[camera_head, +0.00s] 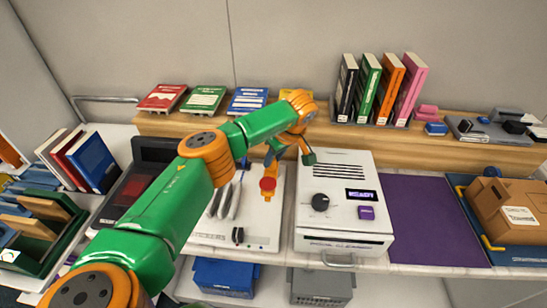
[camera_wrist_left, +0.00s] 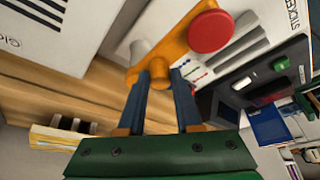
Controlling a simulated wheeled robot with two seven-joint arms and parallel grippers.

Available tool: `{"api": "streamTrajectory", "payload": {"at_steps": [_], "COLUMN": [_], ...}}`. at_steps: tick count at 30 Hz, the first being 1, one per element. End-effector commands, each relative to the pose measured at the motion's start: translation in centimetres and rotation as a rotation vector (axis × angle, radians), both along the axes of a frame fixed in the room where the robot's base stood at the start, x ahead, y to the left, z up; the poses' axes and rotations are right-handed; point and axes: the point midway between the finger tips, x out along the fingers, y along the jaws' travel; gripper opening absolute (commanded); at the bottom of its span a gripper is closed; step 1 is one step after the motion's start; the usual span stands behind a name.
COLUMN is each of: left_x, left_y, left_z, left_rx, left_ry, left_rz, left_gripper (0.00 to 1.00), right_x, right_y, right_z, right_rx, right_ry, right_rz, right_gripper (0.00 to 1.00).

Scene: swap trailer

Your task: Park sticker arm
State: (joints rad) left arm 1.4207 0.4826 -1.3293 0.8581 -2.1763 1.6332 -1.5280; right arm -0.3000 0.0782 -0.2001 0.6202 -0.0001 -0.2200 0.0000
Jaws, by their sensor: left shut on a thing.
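The orange sticker arm (camera_head: 268,195) with a round red end (camera_head: 267,184) is at the white sticker machine (camera_head: 262,228), over its upper part. In the left wrist view the sticker arm (camera_wrist_left: 178,45) and its red disc (camera_wrist_left: 210,31) show close up. My left gripper (camera_head: 272,153) reaches in from the left. My left arm hides part of the machine's left side. My right gripper is not in view.
A white box-shaped device (camera_head: 343,225) with a black knob stands right of the sticker machine. Beyond it are a purple mat (camera_head: 430,220) and a cardboard box (camera_head: 505,208). Books (camera_head: 380,90) stand on the wooden shelf (camera_head: 430,148) behind. A dark device (camera_head: 140,185) is at left.

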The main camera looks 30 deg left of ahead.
Motion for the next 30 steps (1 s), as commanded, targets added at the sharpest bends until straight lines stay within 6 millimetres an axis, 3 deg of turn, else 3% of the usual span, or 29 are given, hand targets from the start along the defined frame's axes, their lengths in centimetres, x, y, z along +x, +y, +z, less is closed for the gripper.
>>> {"api": "streamTrajectory", "payload": {"at_steps": [11, 12, 15, 24, 30], "left_x": [0.1, 0.1, 0.1, 0.0, -0.3], "left_y": [0.0, 0.0, 0.0, -0.1, -1.5], "left_z": [0.1, 0.1, 0.1, 0.2, 3.6], "left_rx": [0.000, 0.000, 0.000, 0.000, 0.000], "left_ry": [-0.003, -0.003, -0.003, -0.002, -0.007], "left_rz": [0.002, 0.002, 0.002, 0.001, 0.000], "left_gripper": [0.00, 0.39, 0.63, 0.63, 0.63], "right_x": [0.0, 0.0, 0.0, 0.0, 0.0], "right_y": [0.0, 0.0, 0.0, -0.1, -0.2], "right_z": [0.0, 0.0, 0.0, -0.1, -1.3], "right_rx": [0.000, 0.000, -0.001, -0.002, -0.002], "right_ry": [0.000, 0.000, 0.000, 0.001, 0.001], "right_rz": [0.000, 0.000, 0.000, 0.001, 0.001], "right_gripper": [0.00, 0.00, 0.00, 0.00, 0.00]}}
